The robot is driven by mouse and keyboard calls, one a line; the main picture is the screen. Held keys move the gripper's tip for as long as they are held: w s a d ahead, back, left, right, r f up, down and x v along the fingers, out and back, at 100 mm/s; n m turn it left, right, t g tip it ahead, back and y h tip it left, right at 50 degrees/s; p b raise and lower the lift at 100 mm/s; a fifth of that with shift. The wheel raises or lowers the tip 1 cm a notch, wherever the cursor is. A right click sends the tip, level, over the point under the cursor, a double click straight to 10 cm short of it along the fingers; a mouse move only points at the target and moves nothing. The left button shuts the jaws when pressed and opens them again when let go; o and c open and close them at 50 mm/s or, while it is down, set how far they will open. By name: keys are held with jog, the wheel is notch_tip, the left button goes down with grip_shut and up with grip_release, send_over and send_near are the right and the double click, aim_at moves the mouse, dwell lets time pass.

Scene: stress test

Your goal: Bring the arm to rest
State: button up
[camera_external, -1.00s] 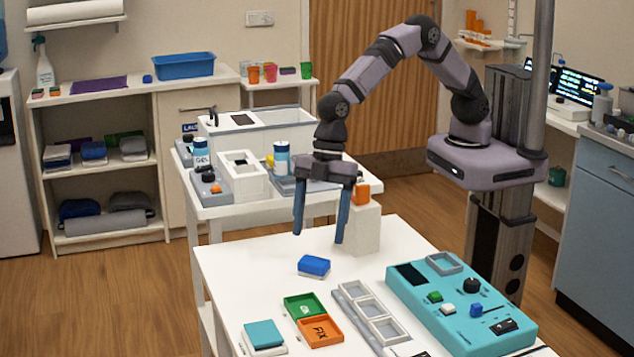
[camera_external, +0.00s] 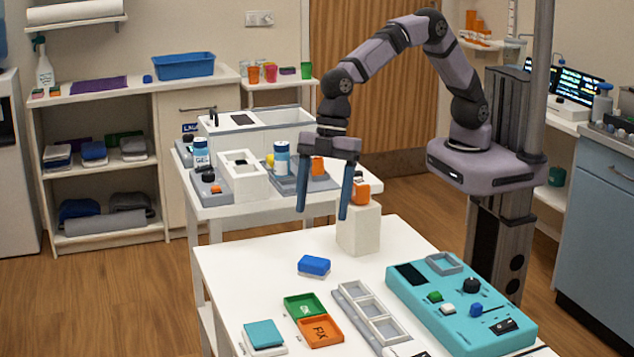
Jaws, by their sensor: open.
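My gripper (camera_external: 322,212) hangs above the back edge of the near white table (camera_external: 240,262), with its two blue fingers pointing down. The fingers are apart with nothing between them. My arm reaches left from its column, bent at a high elbow. A white block (camera_external: 366,230) stands upright on the table just right of the fingers, with an orange piece (camera_external: 359,192) at its top. A blue block (camera_external: 314,265) lies on the table below and in front of the fingers, apart from them.
On the near table are a green tray (camera_external: 304,306), an orange tray (camera_external: 320,331), a grey three-compartment rack (camera_external: 390,330), a teal control panel (camera_external: 450,320) and a teal-topped box (camera_external: 263,335). Behind stands a white cart (camera_external: 215,212) with bottles and boxes. The table's left back area is clear.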

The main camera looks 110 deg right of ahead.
jog(key=s+d+r+m+t+p, duration=0.1)
jog(key=s+d+r+m+p, duration=0.1)
jog(key=s+d+r+m, duration=0.3)
jog(key=s+d+r+m+t+p, duration=0.1)
jog(key=s+d+r+p, duration=0.15)
jog(key=s, duration=0.45)
jog(key=s+d+f+m+g+h+b, duration=0.1)
jog(key=s+d+f+g, duration=0.1)
jog(key=s+d+f, duration=0.3)
jog(key=s+d+f+m+g+h+b, duration=0.1)
jog(key=s+d+f, duration=0.3)
jog(key=s, duration=0.7)
jog(key=shift+d+f+m+g+b, duration=0.4)
jog(key=shift+d+g, duration=0.3)
jog(key=shift+d, duration=0.35)
